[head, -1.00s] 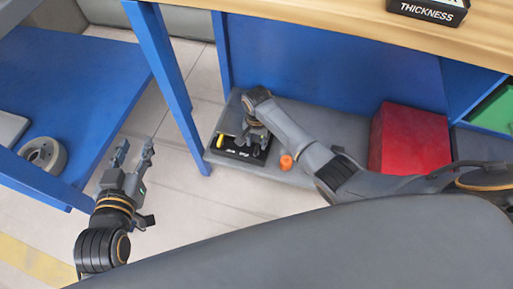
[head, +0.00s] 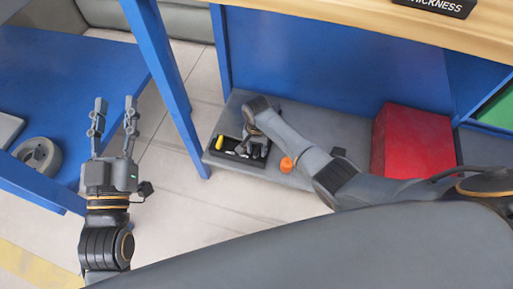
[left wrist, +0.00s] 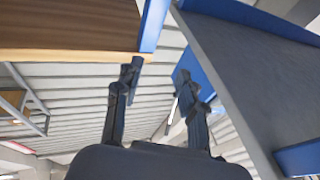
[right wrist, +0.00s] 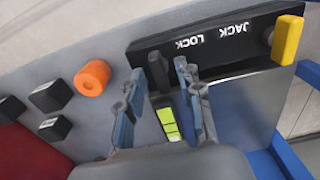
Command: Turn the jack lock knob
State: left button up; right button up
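A black panel (right wrist: 225,50) carries the words JACK LOCK, upside down in the right wrist view. A yellow knob (right wrist: 287,38) stands at its right end. It also shows at the panel's left end in the head view (head: 219,143). My right gripper (right wrist: 169,65) is partly open over the panel's other end, apart from the yellow knob. A dark piece shows between its fingers; I cannot tell what it is. In the head view, my right gripper (head: 256,145) hides part of the panel. My left gripper (head: 115,103) is open and empty; its fingers show in the left wrist view (left wrist: 158,75).
An orange knob (right wrist: 92,77) and several black blocks stand on the grey shelf (head: 300,125). A yellow-green piece (right wrist: 167,122) lies below the panel. A red box (head: 412,145) stands to the right. A blue table leg (head: 170,75) rises between my grippers.

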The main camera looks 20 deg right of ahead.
grip_shut()
